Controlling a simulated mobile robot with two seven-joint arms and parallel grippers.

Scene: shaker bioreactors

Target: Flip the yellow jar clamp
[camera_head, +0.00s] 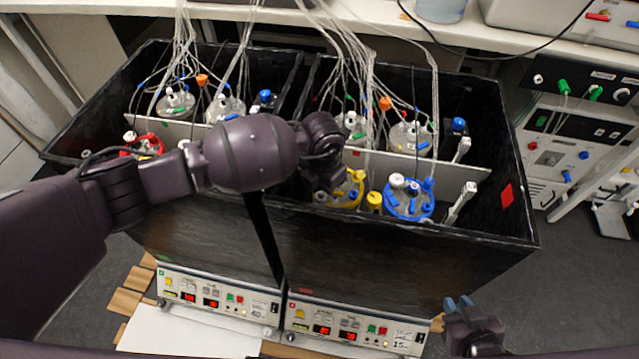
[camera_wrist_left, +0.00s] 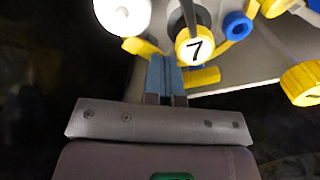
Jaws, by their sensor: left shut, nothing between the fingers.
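The yellow-ringed jar (camera_head: 350,190) stands in the front row of the right-hand black box, partly hidden by my left wrist. In the left wrist view, parts of its yellow ring or clamp (camera_wrist_left: 205,76) show beside my fingertips, below a yellow-rimmed cap marked 7 (camera_wrist_left: 194,46). My left gripper (camera_wrist_left: 165,65) is shut and empty, its blue fingertips at the yellow parts; I cannot tell whether they touch. In the head view its fingers are hidden. My right gripper (camera_head: 458,303) is low in front of the box at the right; its opening is unclear.
A blue-ringed jar (camera_head: 408,200) stands just right of the yellow one, with a small yellow cap (camera_head: 374,201) between them. A red-ringed jar (camera_head: 143,144) is in the left box. Tubes hang from above into the jars. The black box walls (camera_head: 420,250) enclose them.

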